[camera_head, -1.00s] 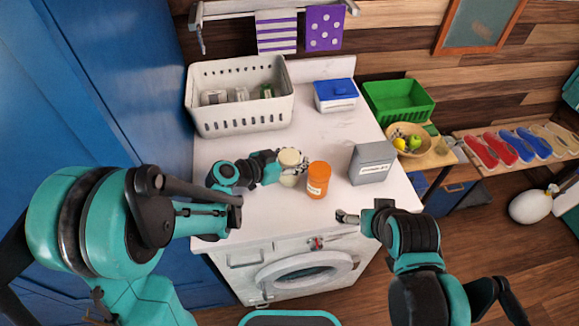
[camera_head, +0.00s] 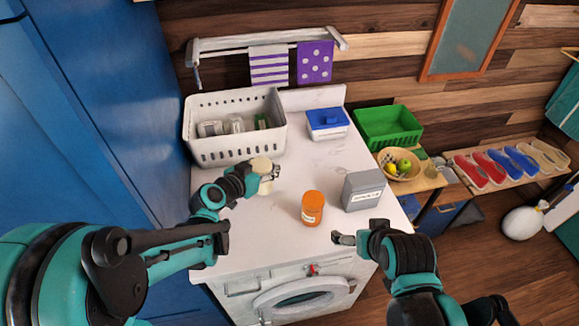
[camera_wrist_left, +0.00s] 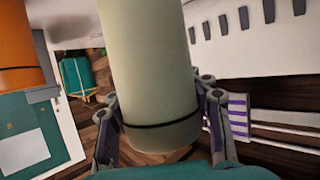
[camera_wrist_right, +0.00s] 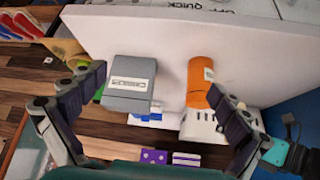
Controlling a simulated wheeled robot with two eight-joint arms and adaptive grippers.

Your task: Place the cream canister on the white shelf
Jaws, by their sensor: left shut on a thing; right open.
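The cream canister (camera_head: 261,166) is upright in my left gripper (camera_head: 268,177), above the washing machine's white top, in front of the grey basket. In the left wrist view the canister (camera_wrist_left: 150,70) fills the middle, with the fingers (camera_wrist_left: 160,118) on both sides of it. A white shelf with a rail (camera_head: 222,43) is on the wooden wall behind, with two towels hanging from it. My right gripper (camera_head: 343,238) is open and empty near the front edge of the top. It also shows in the right wrist view (camera_wrist_right: 158,85).
An orange bottle (camera_head: 313,208) and a grey box (camera_head: 363,190) stand on the top (camera_head: 270,215). A grey basket (camera_head: 235,155) and a blue-lidded box (camera_head: 327,123) stand behind. A green crate (camera_head: 388,128) and a fruit bowl (camera_head: 400,165) are at right.

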